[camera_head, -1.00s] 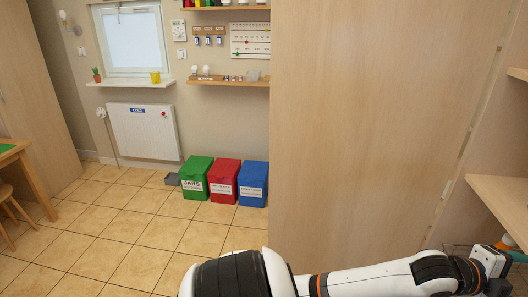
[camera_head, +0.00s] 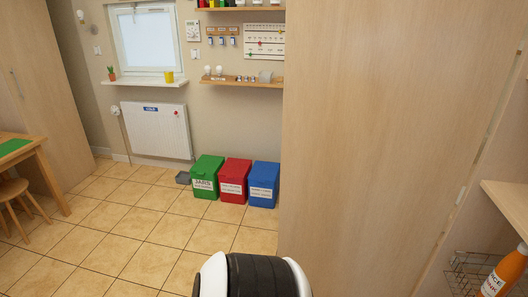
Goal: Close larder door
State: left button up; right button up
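The larder door (camera_head: 385,130) is a tall, pale wood panel filling the right-centre of the head view. It stands open, with the larder's inside showing past its right edge. Its lower end runs out of the frame. One of my arms shows only as a white and black link at the bottom centre, in front of the door's lower left part. Neither gripper is in the frame, so whether anything touches the door is hidden.
The larder holds a wooden shelf (camera_head: 508,205), a wire basket (camera_head: 468,275) and an orange bottle (camera_head: 507,272). Green (camera_head: 207,176), red (camera_head: 235,180) and blue (camera_head: 264,184) bins stand left of the door. The tiled floor (camera_head: 135,235) is clear at centre left.

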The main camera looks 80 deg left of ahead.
aim_at(389, 107)
jog(key=k+j, duration=0.1)
jog(key=j, duration=0.4)
jog(key=k+j+z, duration=0.2)
jog(key=j, duration=0.45)
jog(key=k+j+z, duration=0.2)
jog(key=j, duration=0.45)
jog(key=k+j+z, duration=0.2)
jog(key=k+j, duration=0.15)
jog(key=j, duration=0.25)
jog(key=k+j+z, duration=0.15)
jog(key=k+j, duration=0.2)
jog(key=j, duration=0.15)
jog(key=k+j+z, duration=0.2)
jog(key=k+j, duration=0.15)
jog(key=j, duration=0.15)
jog(key=j+z, duration=0.3)
jog(key=j, duration=0.55)
jog(key=k+j+z, duration=0.1)
jog(key=j+z, duration=0.15)
jog(key=j, duration=0.55)
jog(key=i+j, duration=0.15)
jog(key=j, duration=0.2)
jog(key=i+j+z, duration=0.1)
jog(key=j, duration=0.2)
jog(key=i+j, duration=0.15)
jog(key=j, duration=0.2)
jog(key=z, duration=0.05)
